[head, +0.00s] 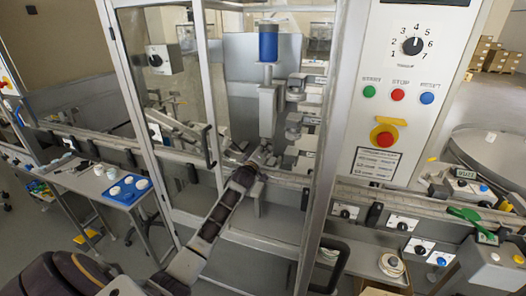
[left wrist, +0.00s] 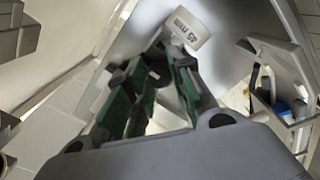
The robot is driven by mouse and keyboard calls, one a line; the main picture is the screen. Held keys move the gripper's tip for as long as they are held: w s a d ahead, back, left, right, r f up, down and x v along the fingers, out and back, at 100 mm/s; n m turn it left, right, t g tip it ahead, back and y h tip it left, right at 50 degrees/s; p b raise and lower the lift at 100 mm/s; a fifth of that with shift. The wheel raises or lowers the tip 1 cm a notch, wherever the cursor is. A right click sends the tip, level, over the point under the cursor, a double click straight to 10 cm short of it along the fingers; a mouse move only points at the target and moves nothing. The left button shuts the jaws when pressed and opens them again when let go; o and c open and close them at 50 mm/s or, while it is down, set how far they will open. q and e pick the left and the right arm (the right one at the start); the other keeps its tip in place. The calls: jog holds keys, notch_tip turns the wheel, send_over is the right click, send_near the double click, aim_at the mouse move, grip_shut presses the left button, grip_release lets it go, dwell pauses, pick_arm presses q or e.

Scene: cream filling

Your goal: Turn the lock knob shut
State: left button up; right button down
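My left arm reaches in from the lower left of the head view, through the open front of the framed machine. Its gripper (head: 262,154) is at the conveyor line, below the grey post with the blue cylinder (head: 268,43). In the left wrist view the two green-padded fingers (left wrist: 160,72) are apart. A small dark piece (left wrist: 155,75) shows between their tips; I cannot tell whether it is the lock knob or whether the fingers touch it. A white part marked 45 mm (left wrist: 190,28) is just beyond the tips. My right gripper is not in view.
A control panel (head: 398,135) with a dial and coloured buttons stands right of the opening. A glass door with a black handle (head: 208,147) is left of my arm. Metal frame posts (head: 318,150) flank the opening. A side table with a blue tray (head: 127,190) is at left.

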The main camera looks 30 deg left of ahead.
pick_arm(q)
grip_shut()
jog(key=shift+m, duration=0.4)
jog(key=m+p, duration=0.1)
jog(key=m, duration=0.7)
jog(key=shift+p, duration=0.4)
jog(key=m, duration=0.5)
jog(key=shift+m, duration=2.1)
